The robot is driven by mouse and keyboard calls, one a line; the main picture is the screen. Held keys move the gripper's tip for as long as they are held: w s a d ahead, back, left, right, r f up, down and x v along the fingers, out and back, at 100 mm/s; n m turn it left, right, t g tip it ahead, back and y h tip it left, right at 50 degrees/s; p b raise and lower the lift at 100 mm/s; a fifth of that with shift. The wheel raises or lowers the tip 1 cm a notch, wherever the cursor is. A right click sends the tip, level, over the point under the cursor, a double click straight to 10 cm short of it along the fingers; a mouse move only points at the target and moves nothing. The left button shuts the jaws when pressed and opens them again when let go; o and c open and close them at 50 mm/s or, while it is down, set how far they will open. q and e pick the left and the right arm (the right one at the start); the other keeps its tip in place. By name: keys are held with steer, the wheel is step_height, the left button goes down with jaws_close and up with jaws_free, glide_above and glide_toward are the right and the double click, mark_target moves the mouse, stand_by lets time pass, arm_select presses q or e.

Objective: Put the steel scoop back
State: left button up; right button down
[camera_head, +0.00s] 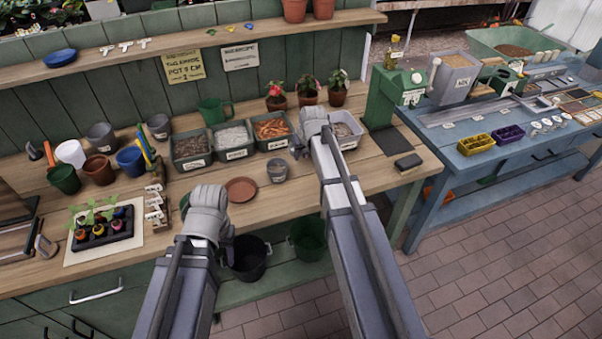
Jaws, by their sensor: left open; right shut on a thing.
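My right gripper (300,146) is over the back of the potting bench, in front of the labelled bins and near the right-hand bin (346,131) of pale material. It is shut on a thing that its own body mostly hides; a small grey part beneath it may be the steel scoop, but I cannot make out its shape. No scoop shows clearly elsewhere. My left gripper (208,228) is open and empty over the bench's front edge, left of the terracotta saucer (241,189).
Bins of dark soil (192,151), grey grit (233,139) and orange bark (271,130) line the bench back. A small grey pot (277,171) stands between my arms. A seedling tray (104,229) and several pots are left. A green machine (392,95) stands right.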

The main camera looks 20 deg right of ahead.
mark_target(307, 150)
steer(key=shift+f+b, duration=2.3)
steer(key=shift+f, duration=0.6)
steer(key=shift+f, duration=0.1)
steer(key=c, duration=0.8)
jaws_free()
steer(key=shift+o, duration=0.2)
steer(key=p+v, duration=1.1)
steer(key=v, duration=0.1)
steer(key=shift+r, duration=0.25)
steer(key=s+a+f+n+g, duration=0.1)
steer(key=s+a+g, duration=0.1)
steer(key=s+a, duration=0.7)
steer(key=s+a+n+g+h, duration=0.1)
steer(key=s+a+n+g, duration=0.1)
steer(key=s+a, duration=0.8)
steer(key=s+g, duration=0.1)
steer(key=s, duration=0.3)
steer(key=shift+f+h, duration=0.3)
steer(key=shift+f, duration=0.05)
steer(key=shift+s, duration=0.1)
